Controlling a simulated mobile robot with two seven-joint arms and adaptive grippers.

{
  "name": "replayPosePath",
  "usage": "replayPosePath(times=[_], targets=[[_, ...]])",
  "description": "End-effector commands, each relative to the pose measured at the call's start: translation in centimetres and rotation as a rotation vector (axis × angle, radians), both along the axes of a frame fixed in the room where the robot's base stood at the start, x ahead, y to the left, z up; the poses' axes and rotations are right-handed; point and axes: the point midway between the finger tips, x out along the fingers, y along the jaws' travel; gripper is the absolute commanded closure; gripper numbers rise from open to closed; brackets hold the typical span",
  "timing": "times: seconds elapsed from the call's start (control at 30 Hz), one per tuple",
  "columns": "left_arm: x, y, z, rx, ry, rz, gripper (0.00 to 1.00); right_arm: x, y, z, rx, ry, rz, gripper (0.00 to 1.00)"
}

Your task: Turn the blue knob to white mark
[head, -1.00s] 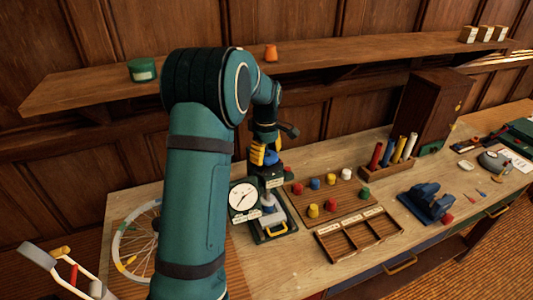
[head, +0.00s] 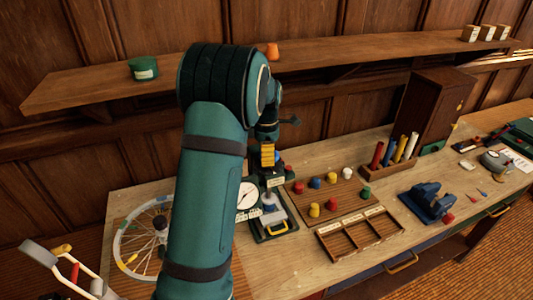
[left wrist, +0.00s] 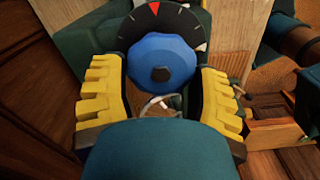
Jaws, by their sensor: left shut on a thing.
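The blue knob (left wrist: 160,62) shows in the left wrist view, round and faceted with a dark centre. Behind it is a black dial (left wrist: 135,27) with a red mark near its top, a white tick at the top right and a white patch at its right edge. My left gripper (left wrist: 165,85) has its yellow fingers on both sides of the knob, shut on it. In the head view the left gripper (head: 267,155) is at the back of the bench, and I cannot make out the knob there. My right gripper is in neither view.
A white gauge (head: 247,196) stands just in front of the gripper, partly behind my arm. A pegboard with coloured knobs (head: 325,193) and a divided wooden tray (head: 358,236) lie to the right. A shelf (head: 330,72) runs along the wall above.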

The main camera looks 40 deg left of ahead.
Motion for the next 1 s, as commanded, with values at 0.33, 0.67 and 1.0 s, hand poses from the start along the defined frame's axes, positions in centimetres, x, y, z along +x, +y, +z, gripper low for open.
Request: replayPosePath(times=[0.33, 0.67, 1.0], targets=[[-0.06, -0.06, -0.07, -0.001, 0.002, 0.046, 0.72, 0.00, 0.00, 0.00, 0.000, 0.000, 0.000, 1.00], [-0.07, -0.06, -0.07, -0.001, 0.002, 0.046, 0.20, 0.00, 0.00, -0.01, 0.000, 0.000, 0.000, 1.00], [-0.03, -0.04, -0.01, -0.001, 0.001, 0.045, 0.02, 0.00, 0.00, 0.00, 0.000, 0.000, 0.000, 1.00]])
